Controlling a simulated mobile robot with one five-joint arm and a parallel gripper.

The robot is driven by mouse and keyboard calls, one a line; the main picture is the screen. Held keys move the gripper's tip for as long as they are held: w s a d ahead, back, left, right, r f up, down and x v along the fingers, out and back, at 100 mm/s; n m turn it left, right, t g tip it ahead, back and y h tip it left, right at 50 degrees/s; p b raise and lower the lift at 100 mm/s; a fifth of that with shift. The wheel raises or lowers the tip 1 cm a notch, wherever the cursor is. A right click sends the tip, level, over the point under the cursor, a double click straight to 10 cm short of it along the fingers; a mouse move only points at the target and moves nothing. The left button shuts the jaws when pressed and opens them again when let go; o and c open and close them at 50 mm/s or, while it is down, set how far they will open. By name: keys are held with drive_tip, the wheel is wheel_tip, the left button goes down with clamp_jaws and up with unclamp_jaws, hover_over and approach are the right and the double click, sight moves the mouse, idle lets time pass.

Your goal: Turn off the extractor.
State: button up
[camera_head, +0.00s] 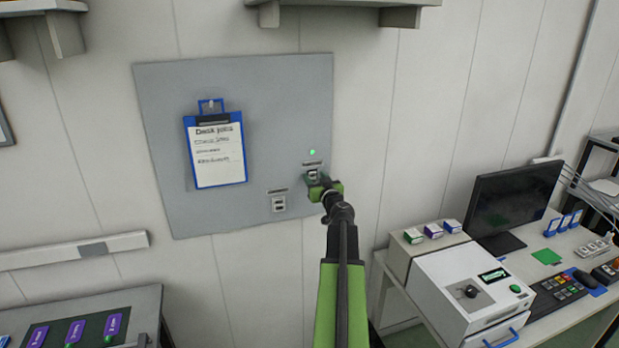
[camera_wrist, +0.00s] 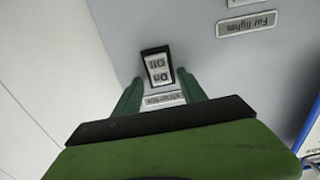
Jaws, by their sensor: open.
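A rocker switch (camera_head: 312,175) with a lit green lamp (camera_head: 312,152) above it is on the grey wall panel (camera_head: 245,90). In the wrist view the switch (camera_wrist: 157,65) shows upside down, with "On" and "Off" on its face. Its label (camera_wrist: 163,98) lies between my fingers and is partly hidden and hard to read. My gripper (camera_head: 318,184) is open and empty, close in front of this switch. In the wrist view its two fingers (camera_wrist: 160,88) stand apart on either side of the label. I cannot tell whether they touch the panel.
A second switch (camera_head: 278,204) sits lower left on the panel; a label reading "Far lights" (camera_wrist: 247,23) shows in the wrist view. A blue clipboard (camera_head: 216,150) hangs left. A white machine (camera_head: 470,290) and monitor (camera_head: 510,205) stand on the right-hand desk.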

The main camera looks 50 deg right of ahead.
drive_tip(key=shift+w, duration=0.2)
clamp_jaws()
drive_tip(key=shift+f+t+b, duration=0.3)
drive_tip(key=shift+f+b, duration=0.2)
drive_tip(key=shift+b, duration=0.6)
drive_tip(key=t+h+b, duration=0.1)
drive_tip(key=b, duration=0.2)
drive_tip(key=shift+f, duration=0.3)
drive_tip(key=t+b, duration=0.1)
drive_tip(key=b, duration=0.2)
drive_tip(key=shift+s+h, duration=0.1)
drive_tip(key=shift+h, duration=0.2)
drive_tip(key=shift+a+r+t+b, duration=0.1)
drive_tip(key=shift+r+t+b, duration=0.1)
drive_tip(key=shift+t+b, duration=0.15)
drive_tip(key=shift+r, duration=0.15)
